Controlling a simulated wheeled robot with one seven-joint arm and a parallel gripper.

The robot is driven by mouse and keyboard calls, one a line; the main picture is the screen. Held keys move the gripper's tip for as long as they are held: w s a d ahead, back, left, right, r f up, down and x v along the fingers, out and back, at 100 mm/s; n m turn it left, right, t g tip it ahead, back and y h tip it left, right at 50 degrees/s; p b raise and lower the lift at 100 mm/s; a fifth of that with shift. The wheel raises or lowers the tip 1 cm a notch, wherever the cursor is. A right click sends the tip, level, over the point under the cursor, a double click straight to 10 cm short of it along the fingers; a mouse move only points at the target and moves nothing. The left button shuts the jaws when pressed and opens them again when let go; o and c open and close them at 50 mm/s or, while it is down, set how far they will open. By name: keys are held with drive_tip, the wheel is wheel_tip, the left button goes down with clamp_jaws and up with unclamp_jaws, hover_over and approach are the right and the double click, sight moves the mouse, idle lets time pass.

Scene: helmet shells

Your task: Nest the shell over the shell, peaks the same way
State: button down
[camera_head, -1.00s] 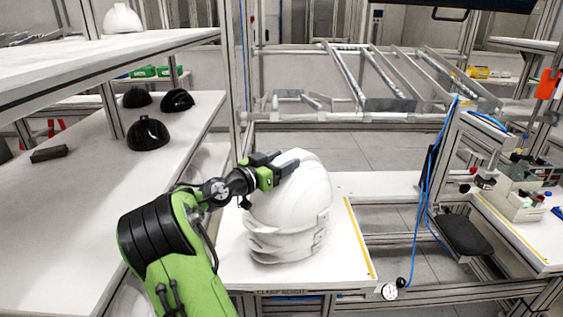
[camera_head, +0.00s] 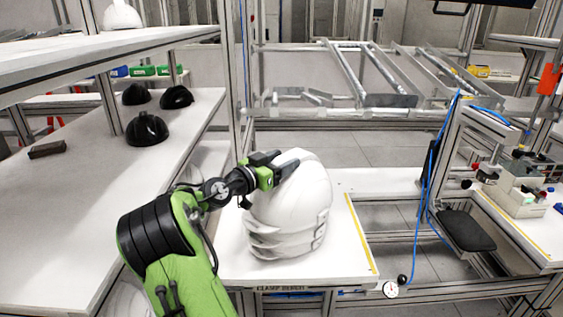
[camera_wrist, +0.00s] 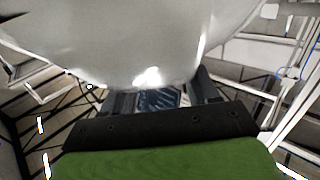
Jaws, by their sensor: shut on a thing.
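A stack of white helmet shells (camera_head: 290,238) stands on the small white table in the head view, its rims layered one above another. My gripper (camera_head: 284,162) is at the upper left of the top white shell (camera_head: 308,195) and is shut on it. In the wrist view the white shell (camera_wrist: 130,40) fills the upper part, close against the gripper (camera_wrist: 155,98). The top shell sits over the ones below with rims close together. Whether it rests fully on them cannot be told. The contact between the fingers and the shell is mostly hidden.
Several black shells (camera_head: 147,130) and a dark block (camera_head: 47,150) lie on the long white bench at left. Another white shell (camera_head: 121,16) is on the upper shelf. The small table (camera_head: 345,262) has bare room right of the stack, edged by a yellow strip.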

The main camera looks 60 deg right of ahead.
drive_tip(key=shift+f, duration=0.15)
drive_tip(key=shift+c, duration=1)
unclamp_jaws()
drive_tip(key=v, duration=1.5)
drive_tip(key=shift+a+p, duration=0.3)
drive_tip(key=shift+a, duration=0.05)
drive_tip(key=shift+w, duration=0.15)
